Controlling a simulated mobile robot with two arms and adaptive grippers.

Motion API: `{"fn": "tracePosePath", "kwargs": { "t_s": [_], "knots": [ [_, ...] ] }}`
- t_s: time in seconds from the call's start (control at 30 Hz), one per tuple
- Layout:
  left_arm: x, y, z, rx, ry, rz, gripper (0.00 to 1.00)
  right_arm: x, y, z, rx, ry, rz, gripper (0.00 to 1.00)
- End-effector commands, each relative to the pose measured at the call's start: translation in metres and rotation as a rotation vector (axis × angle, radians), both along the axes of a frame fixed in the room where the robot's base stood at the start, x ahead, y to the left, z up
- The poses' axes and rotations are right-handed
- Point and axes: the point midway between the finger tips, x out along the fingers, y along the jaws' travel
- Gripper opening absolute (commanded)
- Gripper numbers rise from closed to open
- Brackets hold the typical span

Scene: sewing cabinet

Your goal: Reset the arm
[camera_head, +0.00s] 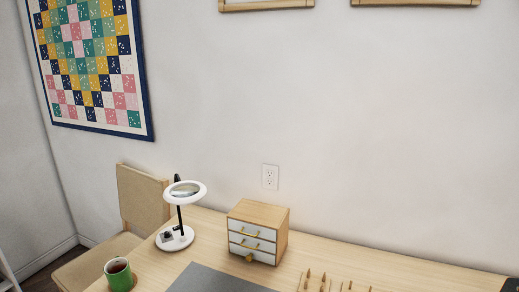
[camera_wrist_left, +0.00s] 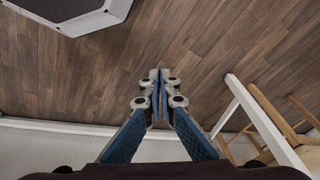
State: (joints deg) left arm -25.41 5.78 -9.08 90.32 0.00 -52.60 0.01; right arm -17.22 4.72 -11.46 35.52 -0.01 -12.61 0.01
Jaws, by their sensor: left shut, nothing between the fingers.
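My left gripper (camera_wrist_left: 154,76) shows in the left wrist view with its two blue fingers together at the tips and nothing between them. It is over bare wood floor. Neither gripper shows in the head view, and my right gripper is in no view. In the head view a small sewing cabinet (camera_head: 257,231) with white drawer fronts and yellow handles stands on the wooden table (camera_head: 222,223).
A white ring lamp (camera_head: 186,190), a green mug (camera_head: 119,275), a dark mat (camera_head: 215,280) and wooden pegs (camera_head: 324,277) are on the table. A chair (camera_head: 142,195) stands at its left. In the wrist view a white table leg (camera_wrist_left: 258,122) is right of the gripper.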

Motion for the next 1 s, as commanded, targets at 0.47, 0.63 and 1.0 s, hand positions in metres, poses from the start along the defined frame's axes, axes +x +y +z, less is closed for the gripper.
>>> {"fn": "tracePosePath", "kwargs": {
  "t_s": [0.47,0.63,1.0],
  "knots": [
    [-0.124,0.02,-0.144,0.012,0.091,-0.019,0.0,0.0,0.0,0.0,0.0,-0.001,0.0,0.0],
    [-0.161,0.028,-0.163,0.015,0.108,-0.024,0.0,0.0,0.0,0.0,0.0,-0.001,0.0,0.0],
    [-0.175,0.031,-0.168,0.017,0.112,-0.026,0.0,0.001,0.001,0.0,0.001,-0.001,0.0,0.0]
  ]
}}
